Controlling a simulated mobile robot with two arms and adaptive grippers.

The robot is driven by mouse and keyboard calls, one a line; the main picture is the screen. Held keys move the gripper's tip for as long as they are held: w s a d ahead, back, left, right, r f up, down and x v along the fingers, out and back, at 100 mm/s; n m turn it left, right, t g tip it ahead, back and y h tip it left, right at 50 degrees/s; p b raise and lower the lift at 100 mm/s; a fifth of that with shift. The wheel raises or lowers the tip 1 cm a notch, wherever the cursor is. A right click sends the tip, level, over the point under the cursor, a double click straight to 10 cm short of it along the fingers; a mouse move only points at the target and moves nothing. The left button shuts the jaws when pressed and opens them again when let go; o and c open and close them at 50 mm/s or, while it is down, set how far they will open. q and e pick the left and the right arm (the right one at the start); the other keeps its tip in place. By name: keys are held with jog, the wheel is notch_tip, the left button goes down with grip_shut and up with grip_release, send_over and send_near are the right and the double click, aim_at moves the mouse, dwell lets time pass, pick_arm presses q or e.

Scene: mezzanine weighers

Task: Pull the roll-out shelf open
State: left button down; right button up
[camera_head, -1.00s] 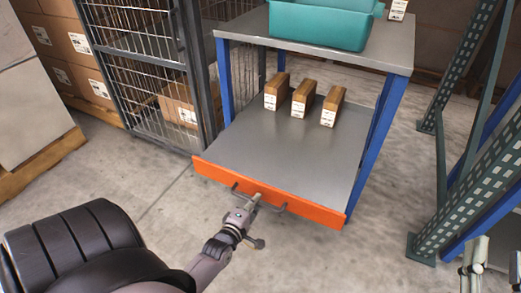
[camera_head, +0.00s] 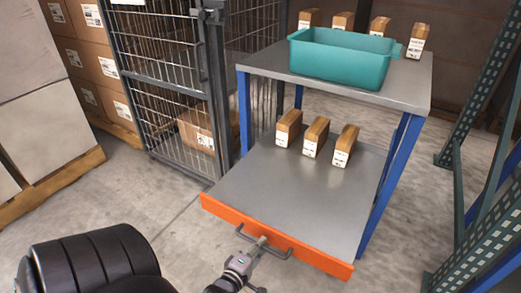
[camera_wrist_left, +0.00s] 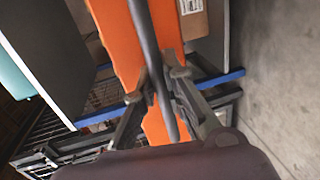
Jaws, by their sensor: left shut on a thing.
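The roll-out shelf (camera_head: 270,205) is a grey deck with an orange front panel (camera_head: 320,259) and a grey bar handle (camera_head: 284,252). It sticks out from under the table towards me. Three brown cartons (camera_head: 316,137) stand upright on its far part. My left gripper (camera_head: 260,247) is shut on the bar handle, near its middle. In the left wrist view, its fingers (camera_wrist_left: 167,85) close around the dark handle bar (camera_wrist_left: 147,40) in front of the orange panel (camera_wrist_left: 118,45). My right gripper is not in view.
A blue-legged table (camera_head: 408,92) stands over the shelf, with a teal bin (camera_head: 340,60) and several cartons on top. A wire cage (camera_head: 160,75) stands at the left, beside stacked boxes (camera_head: 85,45). A green rack upright (camera_head: 480,225) is at the right. Floor in front is partly clear.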

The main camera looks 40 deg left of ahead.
pick_arm(q)
jog(key=c, duration=1.6)
grip_release()
jog(key=shift+c, duration=0.2)
jog(key=v, duration=1.2)
